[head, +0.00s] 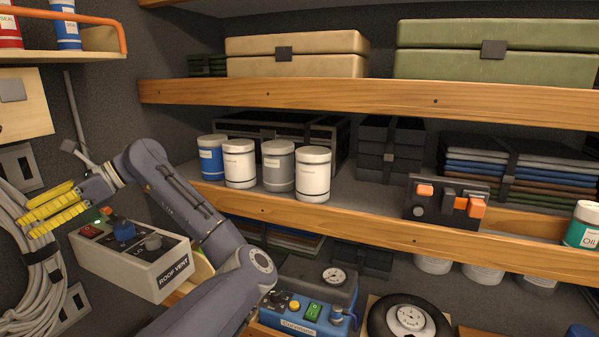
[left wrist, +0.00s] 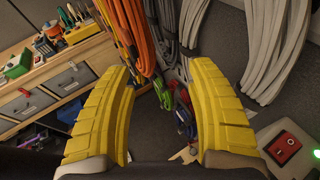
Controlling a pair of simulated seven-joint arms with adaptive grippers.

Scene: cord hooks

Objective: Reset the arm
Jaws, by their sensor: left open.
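My left gripper (head: 47,208) has yellow ribbed fingers and is at the left of the head view, beside the hanging grey cord coil (head: 40,265) and above the roof vent box. In the left wrist view its two fingers (left wrist: 160,110) are spread apart with nothing between them. Beyond the fingers hang cords: an orange cord bundle (left wrist: 120,35), grey cord coils (left wrist: 270,45) and, lower, some red, green and blue ends. My left arm reaches in from the bottom of the head view. My right gripper is not in either view.
The grey roof vent control box (head: 135,262) stands close under my left gripper. Wooden shelves (head: 350,95) hold several cans, cases and folded cloths. A blue compressor (head: 305,310) and a black wheel (head: 408,318) are low down. A drawer bench (left wrist: 50,90) shows in the wrist view.

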